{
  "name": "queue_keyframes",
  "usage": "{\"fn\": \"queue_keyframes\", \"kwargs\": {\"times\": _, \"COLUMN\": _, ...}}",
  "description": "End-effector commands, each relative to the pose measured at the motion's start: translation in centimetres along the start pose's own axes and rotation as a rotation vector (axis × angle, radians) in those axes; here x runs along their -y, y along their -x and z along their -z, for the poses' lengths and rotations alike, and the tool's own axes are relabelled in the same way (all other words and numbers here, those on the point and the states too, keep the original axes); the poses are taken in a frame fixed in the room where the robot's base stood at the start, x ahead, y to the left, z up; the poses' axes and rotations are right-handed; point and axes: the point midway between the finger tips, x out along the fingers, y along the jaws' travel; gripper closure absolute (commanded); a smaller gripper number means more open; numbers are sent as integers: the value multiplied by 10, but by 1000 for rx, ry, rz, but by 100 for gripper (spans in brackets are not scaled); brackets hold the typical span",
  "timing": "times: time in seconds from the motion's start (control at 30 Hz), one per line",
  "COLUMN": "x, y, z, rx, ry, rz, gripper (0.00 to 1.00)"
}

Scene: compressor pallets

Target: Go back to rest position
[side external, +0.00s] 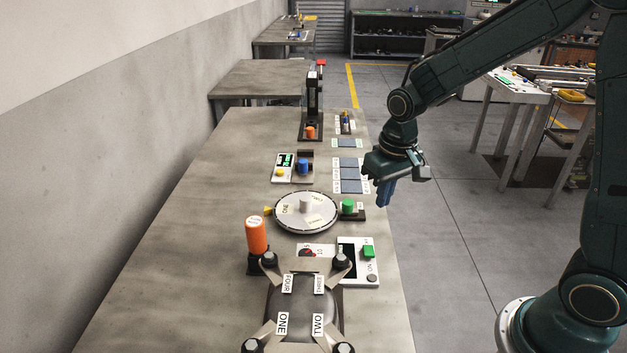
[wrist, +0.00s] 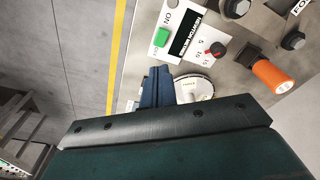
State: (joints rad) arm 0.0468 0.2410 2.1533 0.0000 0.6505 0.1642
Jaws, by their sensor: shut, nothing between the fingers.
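My gripper (side external: 387,190) hangs at the right edge of the workbench in the side external view, its blue fingers pointing down and holding nothing. The fingers (wrist: 157,88) are together in the wrist view. The gripper is to the right of the round white dial plate (side external: 290,222) and the small blue-grey pads (side external: 350,187), apart from both. How high it is above the bench top is hard to tell.
On the workbench (side external: 170,260) stand an orange cylinder (side external: 256,235), a compressor (side external: 303,300), a control box with a green button (side external: 368,251) and a black upright device (side external: 313,95). The bench's left side is bare. Open floor (side external: 450,230) lies to the right.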

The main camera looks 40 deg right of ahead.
Motion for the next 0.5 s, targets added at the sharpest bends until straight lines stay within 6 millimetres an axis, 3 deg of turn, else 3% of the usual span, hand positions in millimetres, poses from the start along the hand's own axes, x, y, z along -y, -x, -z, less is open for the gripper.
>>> {"fn": "queue_keyframes", "kwargs": {"times": 0.2, "x": -1, "y": 47, "z": -21, "rx": -71, "ry": 36, "rz": 12, "gripper": 100}}
{"fn": "queue_keyframes", "kwargs": {"times": 0.5, "x": -4, "y": 96, "z": -58, "rx": -159, "ry": 83, "rz": 25, "gripper": 100}}
